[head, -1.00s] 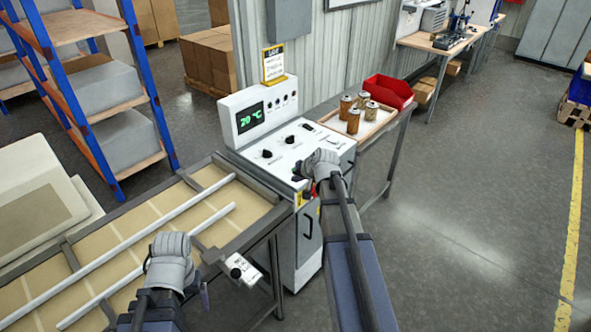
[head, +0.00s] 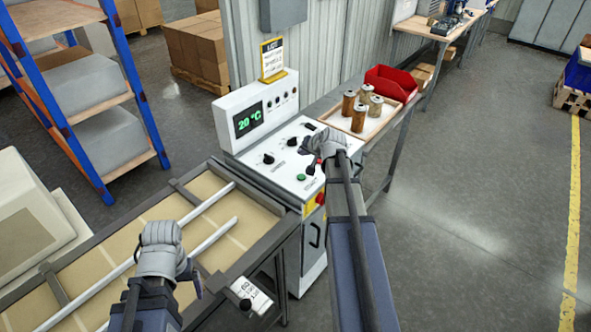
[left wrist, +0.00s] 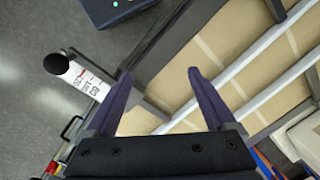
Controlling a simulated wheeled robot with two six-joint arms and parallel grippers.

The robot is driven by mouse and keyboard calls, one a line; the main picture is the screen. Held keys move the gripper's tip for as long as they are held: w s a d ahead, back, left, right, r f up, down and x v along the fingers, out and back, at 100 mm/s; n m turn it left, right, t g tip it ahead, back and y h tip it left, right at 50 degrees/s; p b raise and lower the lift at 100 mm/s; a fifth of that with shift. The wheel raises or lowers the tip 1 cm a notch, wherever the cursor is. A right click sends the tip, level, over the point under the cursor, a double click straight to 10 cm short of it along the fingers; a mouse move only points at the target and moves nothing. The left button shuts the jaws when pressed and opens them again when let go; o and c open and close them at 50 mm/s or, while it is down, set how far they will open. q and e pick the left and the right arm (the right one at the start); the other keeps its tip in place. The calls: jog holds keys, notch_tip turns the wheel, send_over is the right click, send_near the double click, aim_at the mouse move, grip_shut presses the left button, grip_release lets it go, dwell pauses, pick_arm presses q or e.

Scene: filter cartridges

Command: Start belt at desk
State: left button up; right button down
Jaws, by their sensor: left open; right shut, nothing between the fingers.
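The control desk (head: 262,178) stands at the right end of the belt. Its display (head: 248,119) reads 20 °C. Its sloping top has black knobs (head: 268,158) and a green button (head: 301,177) near the front edge. A red button on yellow (head: 320,199) is on the front. My right gripper (head: 313,162) is shut and empty over the desk's right part, just beyond the green button; contact cannot be told. The belt (head: 215,262) is tan with pale stripes and grey rails. My left gripper (head: 197,282) is open and empty above it; the left wrist view shows its fingers apart (left wrist: 160,84).
A side table with a tray (head: 340,124) of several brown cartridges (head: 359,116) and a red bin (head: 391,83) adjoins the desk. Shelving (head: 95,100) stands behind. The floor at right is clear.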

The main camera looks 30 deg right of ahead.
aim_at(302, 179)
pick_arm(q)
jog(key=shift+r, duration=0.1)
pick_arm(e)
jog(key=shift+r, duration=0.2)
pick_arm(q)
jog(key=shift+w, duration=0.1)
pick_arm(e)
jog(key=shift+w+f, duration=0.1)
jog(key=shift+f, duration=0.05)
pick_arm(q)
notch_tip(302, 179, down, 9)
jog(key=b, duration=0.9)
pick_arm(e)
notch_tip(302, 179, down, 9)
jog(key=shift+r, duration=0.15)
dwell(1.0)
pick_arm(q)
jog(key=shift+f+b, duration=0.3)
jog(key=shift+f, duration=0.05)
pick_arm(e)
jog(key=shift+f, duration=0.4)
